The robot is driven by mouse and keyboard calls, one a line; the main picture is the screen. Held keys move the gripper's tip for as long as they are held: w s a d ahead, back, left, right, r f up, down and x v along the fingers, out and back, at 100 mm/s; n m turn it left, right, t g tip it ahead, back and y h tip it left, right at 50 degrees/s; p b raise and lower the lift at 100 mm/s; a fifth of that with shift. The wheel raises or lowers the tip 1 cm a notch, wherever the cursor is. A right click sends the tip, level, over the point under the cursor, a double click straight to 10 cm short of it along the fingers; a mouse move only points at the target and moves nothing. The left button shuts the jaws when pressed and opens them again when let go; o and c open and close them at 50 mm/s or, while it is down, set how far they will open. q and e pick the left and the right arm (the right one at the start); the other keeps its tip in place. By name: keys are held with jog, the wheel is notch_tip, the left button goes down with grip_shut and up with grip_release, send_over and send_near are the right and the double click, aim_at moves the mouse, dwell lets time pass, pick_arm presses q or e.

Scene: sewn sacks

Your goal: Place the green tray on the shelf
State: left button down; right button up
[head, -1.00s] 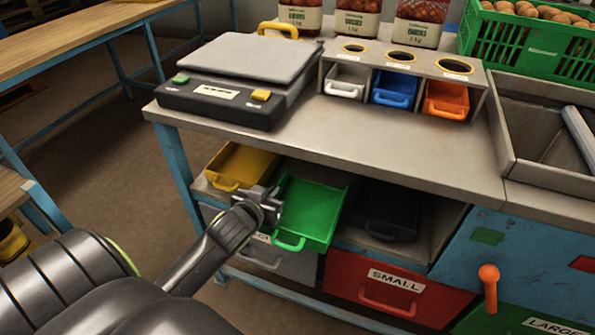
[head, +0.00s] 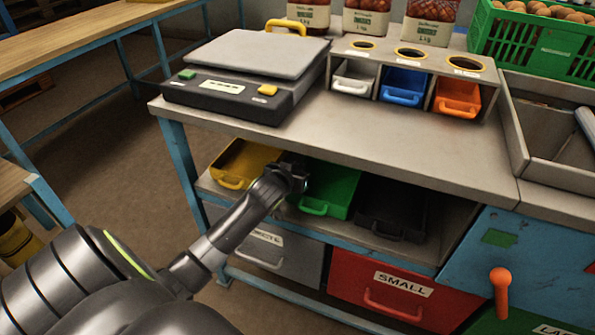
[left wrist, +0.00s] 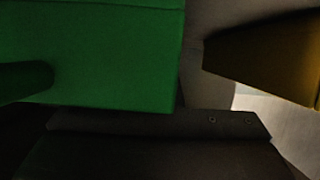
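The green tray (head: 328,190) sits on the shelf under the tabletop, between a yellow tray (head: 243,160) and a black tray (head: 394,208). Its handle faces the front edge of the shelf. The tabletop hides its back part. My left gripper (head: 291,176) is at the tray's left side, overlapping it in the picture. In the left wrist view the green tray (left wrist: 100,55) fills the upper left, and a dark part, seemingly of my gripper, lies along the bottom. The finger gap does not show clearly. My right gripper is in no view.
The shelf (head: 455,232) lies low under the tabletop (head: 400,140). Below it are a grey drawer (head: 280,255) and a red drawer (head: 385,290) marked SMALL. A scale (head: 240,75) and a small-bin rack (head: 410,70) stand above. An orange handle (head: 500,282) sticks out at right.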

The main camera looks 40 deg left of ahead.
pick_arm(q)
jog(key=shift+f, duration=0.2)
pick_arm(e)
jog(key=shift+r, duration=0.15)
pick_arm(q)
jog(key=c, duration=1.6)
grip_release()
